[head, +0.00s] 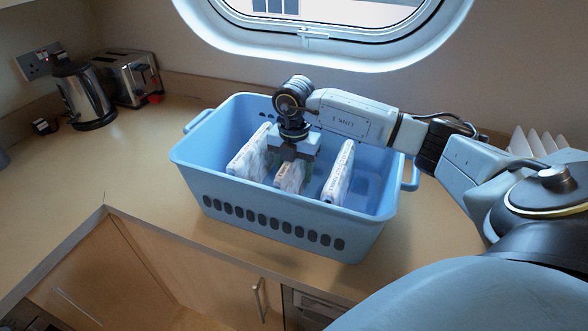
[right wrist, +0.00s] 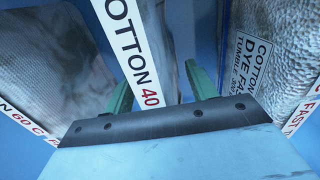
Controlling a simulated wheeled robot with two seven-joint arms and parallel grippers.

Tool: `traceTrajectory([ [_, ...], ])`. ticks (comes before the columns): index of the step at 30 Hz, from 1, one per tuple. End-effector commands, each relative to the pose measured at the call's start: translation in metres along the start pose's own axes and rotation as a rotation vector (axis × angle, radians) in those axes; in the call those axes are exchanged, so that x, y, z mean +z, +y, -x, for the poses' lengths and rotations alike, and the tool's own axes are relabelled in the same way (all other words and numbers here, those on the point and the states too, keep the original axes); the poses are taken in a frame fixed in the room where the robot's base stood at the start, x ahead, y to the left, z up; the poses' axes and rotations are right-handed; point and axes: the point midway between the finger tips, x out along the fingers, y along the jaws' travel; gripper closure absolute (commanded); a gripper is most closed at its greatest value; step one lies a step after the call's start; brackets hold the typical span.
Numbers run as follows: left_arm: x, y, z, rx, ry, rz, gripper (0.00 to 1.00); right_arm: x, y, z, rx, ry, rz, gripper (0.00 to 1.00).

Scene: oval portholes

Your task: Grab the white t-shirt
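Three folded pale garments stand upright in a blue basket (head: 230,205): a left one (head: 247,158), a middle one (head: 289,178) and a right one (head: 340,172). I cannot tell for sure which is the white t-shirt. My right gripper (head: 293,160) reaches down into the basket over the middle garment. In the right wrist view, its green fingers (right wrist: 160,85) stand apart on either side of the middle garment, whose white label (right wrist: 135,50) reads "COTTON 40". Firm contact does not show. My left gripper is out of view.
In the right wrist view, a smooth grey garment (right wrist: 50,65) and a textured grey garment (right wrist: 280,40) flank the fingers closely. A kettle (head: 84,95) and toaster (head: 128,78) stand at the left back. The counter (head: 110,165) left of the basket is clear.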

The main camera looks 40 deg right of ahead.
Motion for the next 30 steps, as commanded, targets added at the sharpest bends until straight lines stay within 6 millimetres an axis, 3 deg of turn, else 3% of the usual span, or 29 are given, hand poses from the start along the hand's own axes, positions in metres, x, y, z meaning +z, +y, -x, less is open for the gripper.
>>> traceTrajectory([
  [1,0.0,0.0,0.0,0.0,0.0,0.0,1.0,0.0,0.0,0.0,0.0,0.0,0.0,0.5],
  [11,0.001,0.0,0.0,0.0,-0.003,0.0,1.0,0.0,0.0,0.001,0.001,0.0,0.0,0.92],
  [20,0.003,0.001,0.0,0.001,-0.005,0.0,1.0,0.001,0.001,0.008,0.004,-0.001,0.0,0.92],
  [30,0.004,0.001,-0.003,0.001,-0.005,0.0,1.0,0.001,0.001,0.073,0.006,-0.004,0.0,0.92],
])
